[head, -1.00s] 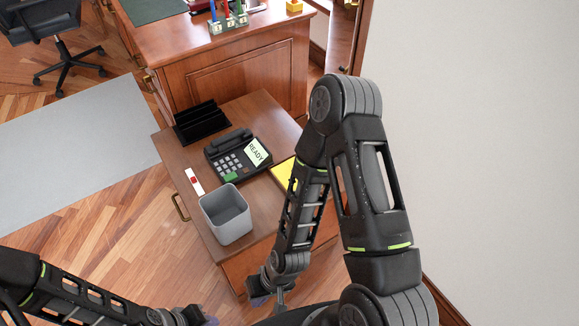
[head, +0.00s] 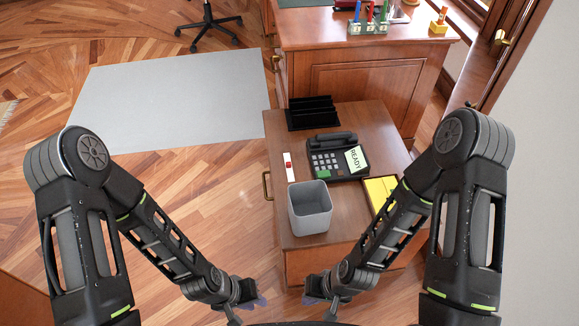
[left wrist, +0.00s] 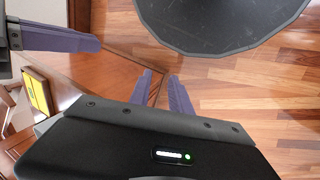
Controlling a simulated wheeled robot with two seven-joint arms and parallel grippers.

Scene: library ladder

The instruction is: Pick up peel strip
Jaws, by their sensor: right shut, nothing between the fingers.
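A small white strip with a red patch (head: 288,167), which looks like the peel strip, lies on the left edge of the wooden cabinet top (head: 271,150) in the head view. My left gripper (head: 262,302) is low in front of the cabinet, well away from the strip. In the left wrist view its two purple fingers (left wrist: 161,73) stand apart with nothing between them. My right gripper (head: 310,300) is low beside it, shut and empty. A purple finger of it (left wrist: 60,40) shows in the left wrist view. The strip is not seen there.
A grey bin (head: 310,210) stands close below the strip. A black phone (head: 337,158) reading READY, a black rack (head: 312,113) and a yellow pad (head: 376,192) share the cabinet top. A large desk (head: 360,80) stands behind.

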